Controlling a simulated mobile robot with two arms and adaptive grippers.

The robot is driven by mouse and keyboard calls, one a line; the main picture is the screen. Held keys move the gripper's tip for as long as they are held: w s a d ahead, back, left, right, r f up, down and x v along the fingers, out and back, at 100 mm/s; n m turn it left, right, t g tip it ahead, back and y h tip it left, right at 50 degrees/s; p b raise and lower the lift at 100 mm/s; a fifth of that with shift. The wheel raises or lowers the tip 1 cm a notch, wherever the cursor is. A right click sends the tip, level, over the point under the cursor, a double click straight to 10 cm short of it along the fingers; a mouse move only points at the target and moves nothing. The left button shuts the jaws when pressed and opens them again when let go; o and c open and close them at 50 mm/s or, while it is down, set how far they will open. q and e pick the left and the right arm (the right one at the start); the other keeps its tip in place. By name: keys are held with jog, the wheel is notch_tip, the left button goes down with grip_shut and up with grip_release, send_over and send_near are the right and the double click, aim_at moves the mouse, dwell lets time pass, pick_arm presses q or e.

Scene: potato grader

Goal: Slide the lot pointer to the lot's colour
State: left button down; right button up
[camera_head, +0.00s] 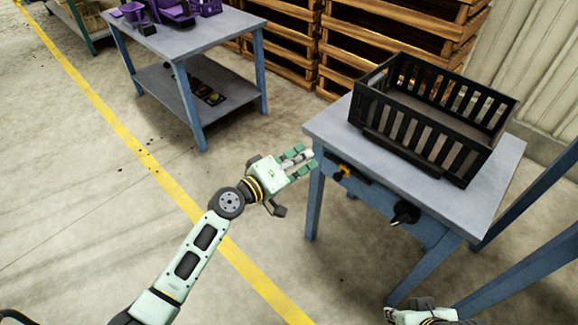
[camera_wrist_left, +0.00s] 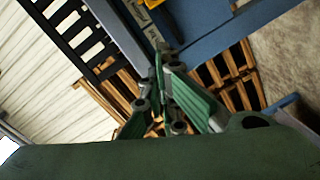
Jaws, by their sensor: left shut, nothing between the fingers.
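A small yellow-orange piece (camera_head: 343,171) sits on the front edge of the blue-framed table (camera_head: 325,128), on a dark strip. It looks like the lot pointer, and it also shows at the top of the left wrist view (camera_wrist_left: 174,17), beside a pale marked strip (camera_wrist_left: 148,18). The strip's colours cannot be made out. My left gripper (camera_head: 303,160) is shut and empty, just left of the table corner, its fingers pointing toward the table and apart from the yellow piece. My right gripper (camera_head: 418,311) is partly cut off at the bottom edge; its fingers are unclear.
A black slatted crate (camera_head: 425,128) stands on the table. A black knob-like part (camera_head: 404,213) sticks out from the table's front. A second blue-framed table (camera_head: 190,38) with purple bins stands at the back left, before wooden pallets (camera_head: 385,30). The floor at left is open.

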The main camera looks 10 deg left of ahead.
aim_at(339, 180)
pick_arm(q)
jog(key=shift+s+d+f, duration=0.1)
jog(key=shift+d+f, duration=0.25)
jog(key=shift+d, duration=0.3)
jog(key=shift+s+d+f, duration=0.15)
jog(key=shift+d+f, duration=0.2)
jog(key=shift+d, duration=0.35)
jog(key=shift+s+d+f, duration=0.1)
jog(key=shift+d+f, duration=0.25)
jog(key=shift+d, duration=0.3)
pick_arm(e)
jog(key=shift+f, duration=0.1)
